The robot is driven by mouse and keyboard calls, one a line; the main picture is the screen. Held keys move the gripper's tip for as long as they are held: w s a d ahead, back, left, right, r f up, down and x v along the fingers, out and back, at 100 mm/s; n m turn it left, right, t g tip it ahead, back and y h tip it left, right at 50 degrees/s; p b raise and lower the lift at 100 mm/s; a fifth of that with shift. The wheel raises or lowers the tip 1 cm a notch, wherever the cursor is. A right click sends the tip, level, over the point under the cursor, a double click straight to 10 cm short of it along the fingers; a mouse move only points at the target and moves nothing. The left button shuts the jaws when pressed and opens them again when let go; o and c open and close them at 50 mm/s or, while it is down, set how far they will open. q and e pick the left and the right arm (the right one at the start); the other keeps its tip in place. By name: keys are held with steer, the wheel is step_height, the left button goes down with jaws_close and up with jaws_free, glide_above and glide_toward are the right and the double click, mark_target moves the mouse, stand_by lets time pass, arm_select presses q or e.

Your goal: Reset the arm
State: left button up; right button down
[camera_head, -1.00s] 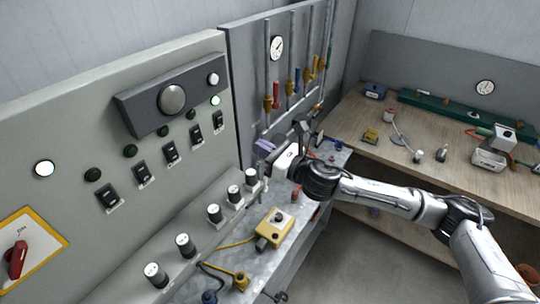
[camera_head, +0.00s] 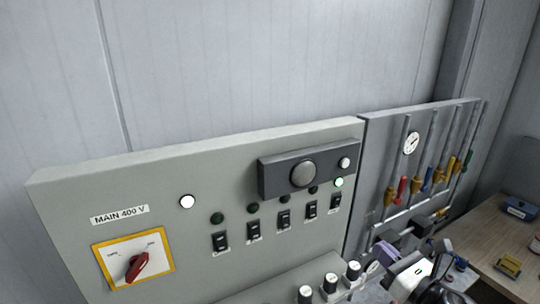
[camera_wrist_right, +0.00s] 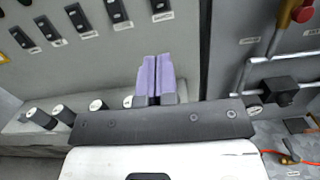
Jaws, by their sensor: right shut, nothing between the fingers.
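My right gripper (camera_head: 385,252) is low at the right in the head view, in front of the lower right end of the grey control panel (camera_head: 70,200). Its purple fingers also show in the wrist view (camera_wrist_right: 155,76); they are side by side, shut and empty, pointing at the panel face below the rocker switches (camera_wrist_right: 117,12). The white arm body behind it is cut off by the bottom edge in the head view. My left gripper is in neither view.
Black knobs (camera_head: 331,283) stand on the ledge below the panel, close to the gripper. A red main switch (camera_head: 137,266) is at left. Pipes with coloured valves (camera_head: 428,180) and a gauge (camera_head: 411,143) are right. A wooden bench (camera_head: 487,232) lies at far right.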

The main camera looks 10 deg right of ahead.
steer(key=d+m+h, duration=0.7)
steer(key=m+h, duration=0.2)
steer(key=m, duration=1.1)
steer(key=s+a+f+m+g+y, duration=0.1)
steer(key=s+a+f+m+g, duration=0.4)
steer(key=s+f+m, duration=0.4)
steer(key=s+a+f+m+g+y, duration=0.1)
steer(key=s+a+f+m+g, duration=0.4)
steer(key=s+a+f, duration=0.5)
steer(key=s+a+f+m+g+y, duration=0.1)
steer(key=s+f+m+g, duration=0.1)
steer(key=s+f, duration=0.55)
steer(key=s+a+f+m+g, duration=0.1)
steer(key=s+f+g, duration=0.2)
steer(key=s+f, duration=0.45)
step_height(320, 180, up, 15)
steer(key=p, duration=1.3)
steer(key=shift+s+d+t+p, duration=0.25)
steer(key=shift+s+t+p, duration=0.05)
steer(key=shift+s, duration=0.1)
